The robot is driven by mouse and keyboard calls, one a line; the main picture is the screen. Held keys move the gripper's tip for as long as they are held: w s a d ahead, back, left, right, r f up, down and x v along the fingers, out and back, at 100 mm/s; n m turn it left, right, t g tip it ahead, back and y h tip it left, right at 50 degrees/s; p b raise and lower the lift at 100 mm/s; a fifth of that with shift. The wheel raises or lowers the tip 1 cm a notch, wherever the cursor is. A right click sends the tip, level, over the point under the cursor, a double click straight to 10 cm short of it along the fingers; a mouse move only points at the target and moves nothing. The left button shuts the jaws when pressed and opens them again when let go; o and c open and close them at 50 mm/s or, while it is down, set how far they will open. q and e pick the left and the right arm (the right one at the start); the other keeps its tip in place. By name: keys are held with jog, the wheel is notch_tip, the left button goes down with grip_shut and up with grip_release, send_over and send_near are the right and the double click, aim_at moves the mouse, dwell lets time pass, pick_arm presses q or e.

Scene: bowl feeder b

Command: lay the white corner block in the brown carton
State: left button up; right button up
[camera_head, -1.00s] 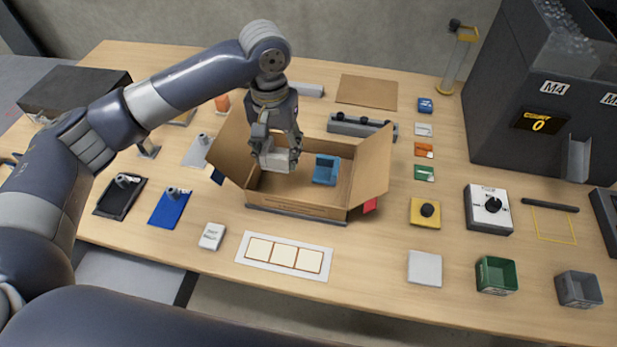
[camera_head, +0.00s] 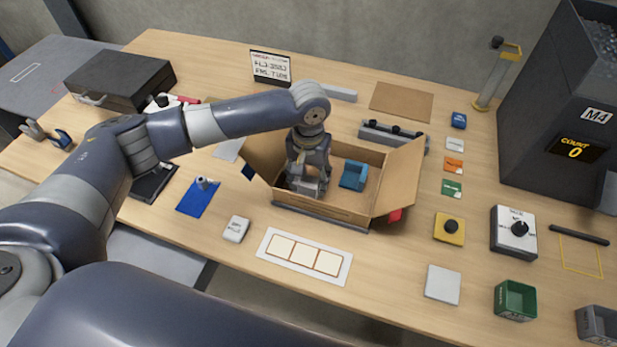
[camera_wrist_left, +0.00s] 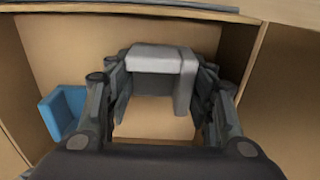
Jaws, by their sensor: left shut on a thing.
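The white corner block (camera_wrist_left: 165,62) is between the fingers of my left gripper (camera_wrist_left: 160,100) in the left wrist view. My left gripper is shut on it. In the head view this gripper (camera_head: 308,188) points down inside the left part of the open brown carton (camera_head: 330,212), below the rim. The block is mostly hidden by the fingers there. The carton's floor and walls (camera_wrist_left: 60,35) surround the block in the wrist view; I cannot tell whether it touches the floor. My right gripper is not in view.
A blue block (camera_head: 353,175) lies in the carton, right of my left gripper; it also shows in the wrist view (camera_wrist_left: 62,112). The carton's side flaps (camera_head: 400,175) stand out. A white card with three squares (camera_head: 304,256) lies in front.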

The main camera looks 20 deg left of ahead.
pick_arm(q)
jog(key=shift+f, duration=0.1)
jog(key=o, duration=0.6)
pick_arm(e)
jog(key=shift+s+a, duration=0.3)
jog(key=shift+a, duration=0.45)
pick_arm(q)
jog(key=shift+r, duration=0.4)
notch_tip(320, 180, up, 12)
jog(key=b, duration=0.1)
jog(key=shift+f, duration=0.25)
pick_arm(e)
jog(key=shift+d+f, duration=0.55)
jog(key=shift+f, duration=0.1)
pick_arm(q)
jog(key=shift+r, duration=0.1)
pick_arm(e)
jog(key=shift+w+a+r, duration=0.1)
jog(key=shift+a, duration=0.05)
